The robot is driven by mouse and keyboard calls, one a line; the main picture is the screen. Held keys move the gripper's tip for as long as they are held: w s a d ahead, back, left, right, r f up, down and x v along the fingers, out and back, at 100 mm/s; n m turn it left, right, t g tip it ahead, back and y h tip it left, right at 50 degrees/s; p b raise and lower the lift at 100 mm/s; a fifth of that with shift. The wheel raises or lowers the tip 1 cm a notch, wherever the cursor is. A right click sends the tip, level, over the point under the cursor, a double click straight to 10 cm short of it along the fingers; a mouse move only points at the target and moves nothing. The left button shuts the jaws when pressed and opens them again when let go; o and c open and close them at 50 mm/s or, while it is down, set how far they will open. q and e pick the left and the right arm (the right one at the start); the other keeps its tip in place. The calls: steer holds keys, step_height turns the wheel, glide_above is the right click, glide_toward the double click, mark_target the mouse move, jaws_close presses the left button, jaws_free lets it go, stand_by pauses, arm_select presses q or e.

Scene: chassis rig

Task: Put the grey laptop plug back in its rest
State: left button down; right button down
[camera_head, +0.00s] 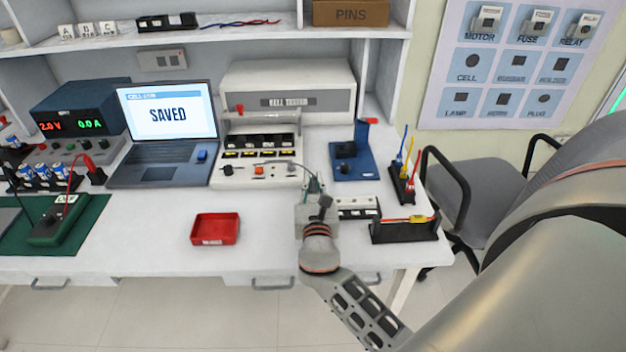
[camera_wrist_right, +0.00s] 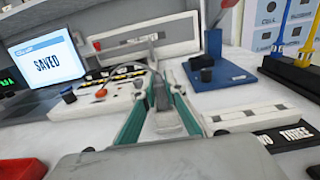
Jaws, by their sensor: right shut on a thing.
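My right gripper (camera_head: 314,184) is over the bench, just in front of the white test unit (camera_head: 257,176). In the right wrist view its teal-edged fingers (camera_wrist_right: 160,104) are shut on the grey laptop plug (camera_wrist_right: 166,122), which is partly hidden between them. A grey cable (camera_head: 283,163) runs from the test unit's front panel to the gripper. A low white block with dark slots (camera_head: 358,207) lies close to the right of the gripper; its label reads "TWO THREE" in the wrist view. I cannot tell which part is the plug's rest. My left gripper is out of view.
The laptop (camera_head: 160,176) showing "SAVED" is left of the test unit. A red tray (camera_head: 216,228) sits near the front edge. A blue stand (camera_head: 352,165), a black holder with coloured tools (camera_head: 402,185) and a black cradle (camera_head: 404,231) are on the right.

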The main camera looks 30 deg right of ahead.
steer(key=shift+f+b, duration=0.35)
steer(key=shift+f, duration=0.25)
steer(key=c, duration=2)
jaws_free()
steer(key=shift+r, duration=0.1)
steer(key=shift+s+a, duration=0.15)
steer(key=shift+s, duration=0.05)
steer(key=v, duration=1.1)
steer(key=shift+s, duration=0.3)
